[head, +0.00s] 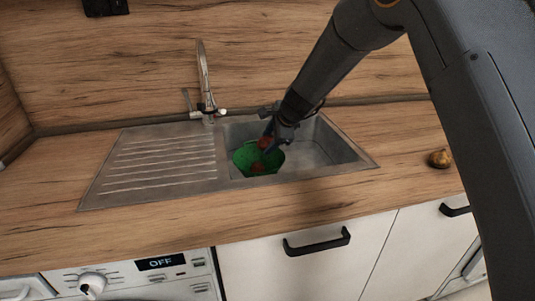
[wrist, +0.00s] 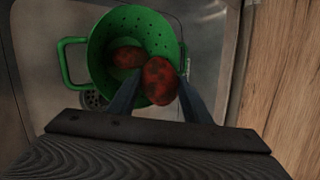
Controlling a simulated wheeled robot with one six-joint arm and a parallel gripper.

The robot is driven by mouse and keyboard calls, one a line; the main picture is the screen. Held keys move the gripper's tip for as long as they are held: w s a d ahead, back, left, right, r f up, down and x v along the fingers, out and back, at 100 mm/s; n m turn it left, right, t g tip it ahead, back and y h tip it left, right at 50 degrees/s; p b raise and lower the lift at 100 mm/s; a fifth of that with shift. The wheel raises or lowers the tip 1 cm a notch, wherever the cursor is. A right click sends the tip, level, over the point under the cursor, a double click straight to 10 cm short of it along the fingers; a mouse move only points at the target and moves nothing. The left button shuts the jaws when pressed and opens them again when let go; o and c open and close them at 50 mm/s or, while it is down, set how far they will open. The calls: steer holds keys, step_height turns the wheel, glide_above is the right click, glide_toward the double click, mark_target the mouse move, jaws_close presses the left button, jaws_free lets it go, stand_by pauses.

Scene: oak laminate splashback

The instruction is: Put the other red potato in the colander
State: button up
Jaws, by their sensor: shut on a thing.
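The green colander (head: 243,157) stands in the sink basin, and its rim and side handle show in the wrist view (wrist: 75,63). One red potato (head: 257,167) lies inside the colander; it also shows in the wrist view (wrist: 128,57). My gripper (head: 270,138) is shut on the other red potato (head: 264,143). In the wrist view this held potato (wrist: 160,82) sits between the fingertips of my gripper (wrist: 158,88), over the right part of the colander opening. I cannot tell its exact height above the colander floor.
The steel sink (head: 330,150) has a ribbed drainboard (head: 160,160) on the left and a tap (head: 205,90) behind. A brownish-yellow round item (head: 439,158) lies on the wooden counter at right. The counter between it and the sink is clear.

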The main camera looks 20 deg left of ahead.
steer(key=shift+f, duration=2.3)
steer(key=shift+f+b, duration=0.55)
steer(key=shift+b, duration=0.35)
steer(key=o, duration=1.3)
steer(key=shift+c, duration=0.2)
steer(key=shift+r+p, duration=0.5)
steer(key=shift+p, duration=0.1)
steer(key=v, duration=1.2)
steer(key=shift+b, duration=0.35)
